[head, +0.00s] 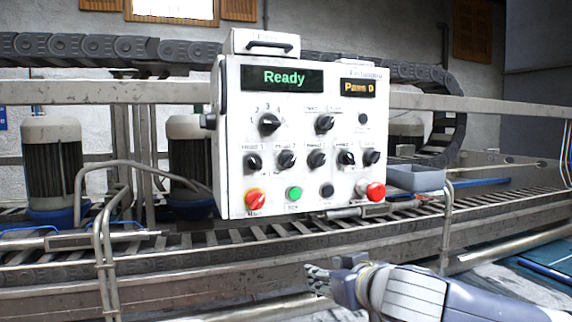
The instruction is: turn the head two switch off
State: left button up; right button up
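A white control box (233,185) faces me in the middle of the head view. It has a row of small black rotary switches: the leftmost (253,161), a second one (286,159), a third (316,158), a fourth (346,158) and a last one at the right (371,157). Their labels are too small to read surely, so I cannot tell which is head two. My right gripper (322,279) is below the box, apart from it, and points left. Its fingers are too small and dark to tell open from shut. My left gripper is out of view.
Larger black knobs (269,123) sit above the row. A red-and-yellow switch (255,199), a green button (294,194) and a red button (376,191) are below. The display (283,78) reads "Ready". Metal rails (102,245) and a roller conveyor (230,245) surround the box.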

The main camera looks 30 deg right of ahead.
jog(key=s+a+r+t, duration=0.1)
jog(key=s+a+r, duration=0.1)
jog(key=r, duration=0.5)
jog(key=s+a+r+t, duration=0.2)
jog(key=r, duration=0.6)
jog(key=m+t+h, duration=0.1)
send_near(291, 162)
jog(key=p+x, duration=0.7)
jog(key=p, duration=0.1)
jog(key=shift+w+d+p, duration=0.1)
jog(key=shift+w+p, duration=0.2)
jog(key=shift+w, duration=0.05)
jog(key=shift+x, duration=0.95)
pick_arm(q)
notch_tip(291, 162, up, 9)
pick_arm(e)
jog(key=shift+f, duration=0.1)
jog(key=shift+s, duration=0.1)
grip_shut()
